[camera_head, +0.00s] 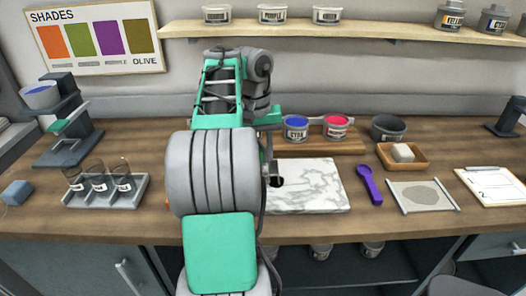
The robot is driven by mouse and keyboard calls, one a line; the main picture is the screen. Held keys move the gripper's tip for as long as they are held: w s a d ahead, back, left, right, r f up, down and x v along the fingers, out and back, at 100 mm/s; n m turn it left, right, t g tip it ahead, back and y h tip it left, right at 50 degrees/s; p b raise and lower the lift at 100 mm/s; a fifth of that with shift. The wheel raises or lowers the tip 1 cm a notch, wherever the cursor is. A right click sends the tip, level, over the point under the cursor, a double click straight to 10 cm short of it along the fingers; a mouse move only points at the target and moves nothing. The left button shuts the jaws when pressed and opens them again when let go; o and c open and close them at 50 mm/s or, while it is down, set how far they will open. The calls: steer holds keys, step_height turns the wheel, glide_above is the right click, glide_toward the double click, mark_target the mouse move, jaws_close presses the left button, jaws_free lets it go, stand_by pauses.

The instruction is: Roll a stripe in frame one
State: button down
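A white marble slab (318,187) lies on the bench right of my arm; my arm covers its left part. A purple flat-bladed tool (369,185) lies right of the slab. A pale sheet with a grey patch (422,196) lies further right. A clipboard with a printed paper (495,184) is at the far right. No frame marked one can be made out. A blue ink tub (296,128) and a red ink tub (336,126) stand on a wooden board behind the slab. My gripper (275,181) is mostly hidden behind my arm; only a small dark part shows over the slab's left side.
A wooden tray with a pale block (402,153) and a dark bowl (388,128) stand behind the sheet. A rack of small jars (105,190), a dark stand with a cup (65,120) and a blue block (16,192) are left. A shelf (340,30) with tubs runs above.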

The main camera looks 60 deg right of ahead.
steer(key=shift+f, duration=0.2)
steer(key=shift+r, duration=0.1)
steer(key=shift+s+d+r, duration=0.1)
steer(key=shift+s+d, duration=0.25)
steer(key=shift+s, duration=0.3)
steer(key=shift+s+d, duration=0.35)
steer(key=shift+s, duration=0.3)
steer(key=shift+s+f+p, duration=0.2)
steer(key=shift+f+p, duration=0.1)
steer(key=shift+f, duration=0.05)
steer(key=shift+w+a, duration=0.4)
steer(key=shift+w, duration=0.35)
steer(key=shift+w+a, duration=0.35)
steer(key=shift+w, duration=0.4)
step_height(320, 180, up, 7)
steer(key=p, duration=0.7)
steer(key=shift+f, duration=0.35)
